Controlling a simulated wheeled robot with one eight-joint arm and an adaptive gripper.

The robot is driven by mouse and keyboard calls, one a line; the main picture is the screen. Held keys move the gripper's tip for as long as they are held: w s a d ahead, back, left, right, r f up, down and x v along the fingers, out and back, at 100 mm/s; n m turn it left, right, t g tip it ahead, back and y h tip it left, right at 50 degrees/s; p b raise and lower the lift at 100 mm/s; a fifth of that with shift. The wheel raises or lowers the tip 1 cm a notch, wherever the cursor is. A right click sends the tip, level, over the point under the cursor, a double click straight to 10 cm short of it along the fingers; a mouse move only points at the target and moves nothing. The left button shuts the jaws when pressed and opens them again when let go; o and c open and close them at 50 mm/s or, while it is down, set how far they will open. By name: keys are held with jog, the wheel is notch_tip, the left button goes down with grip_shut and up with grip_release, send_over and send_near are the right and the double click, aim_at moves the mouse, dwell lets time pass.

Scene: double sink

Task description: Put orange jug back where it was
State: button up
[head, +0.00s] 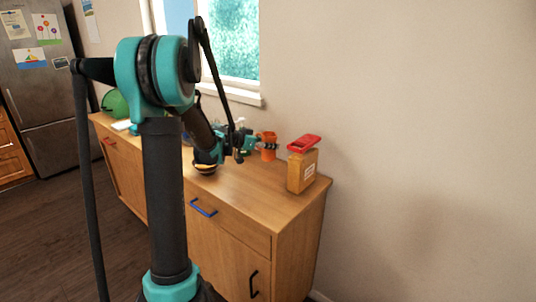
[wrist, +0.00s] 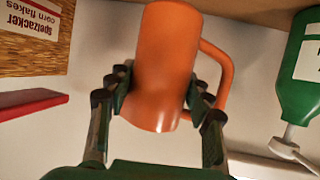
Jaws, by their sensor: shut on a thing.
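The orange jug (head: 268,153) is at the back of the wooden counter (head: 245,190), left of the corn flakes box. My gripper (head: 251,143) reaches it from the left in the head view. In the wrist view, which looks upside down, the jug (wrist: 163,50) stands between the two fingers of my gripper (wrist: 160,92), which are shut on its body. Its handle (wrist: 228,75) is on the right there. The jug looks about upright. I cannot tell whether its base touches the counter.
A corn flakes box (head: 302,172) with a red item (head: 304,144) on top stands at the right end. A bowl (head: 205,168) is below my arm. A green bottle (wrist: 300,70) shows in the wrist view. The counter front right of the bowl is clear.

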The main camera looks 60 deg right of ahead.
aim_at(263, 152)
jog(key=shift+f, duration=2.2)
jog(key=o, duration=1.5)
jog(key=shift+f, duration=0.1)
jog(key=shift+o, duration=0.2)
jog(key=v, duration=1.2)
